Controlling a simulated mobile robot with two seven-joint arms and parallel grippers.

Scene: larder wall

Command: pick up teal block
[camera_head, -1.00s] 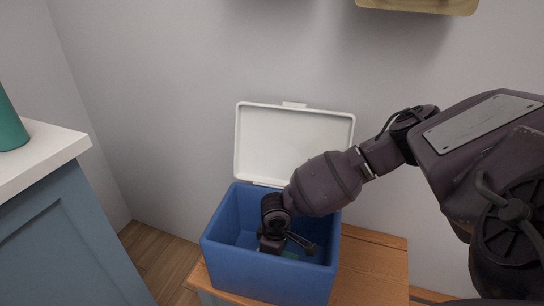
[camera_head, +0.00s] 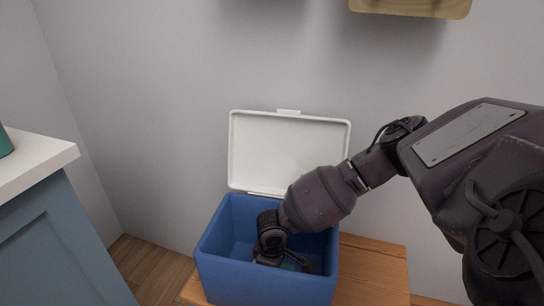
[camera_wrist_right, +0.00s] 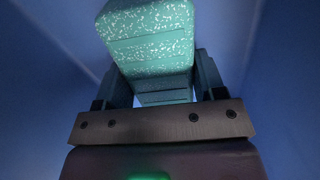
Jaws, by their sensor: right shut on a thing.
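The teal block (camera_wrist_right: 150,40) is speckled with white and fills the top middle of the right wrist view. My right gripper (camera_wrist_right: 162,85) is shut on it, with one finger on each side. In the head view my right arm reaches down into a blue cooler box (camera_head: 265,281), and the right gripper (camera_head: 285,262) is inside it, low between the walls. Only a small bit of teal shows there, mostly hidden by the gripper and the front wall. My left gripper is not in view.
The box's white lid (camera_head: 289,153) stands open against the grey wall. The box sits on a wooden bench (camera_head: 372,272). A blue cabinet with a white top (camera_head: 30,165) stands at left, with a green object (camera_head: 4,143) on it. A wooden shelf (camera_head: 410,7) hangs above.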

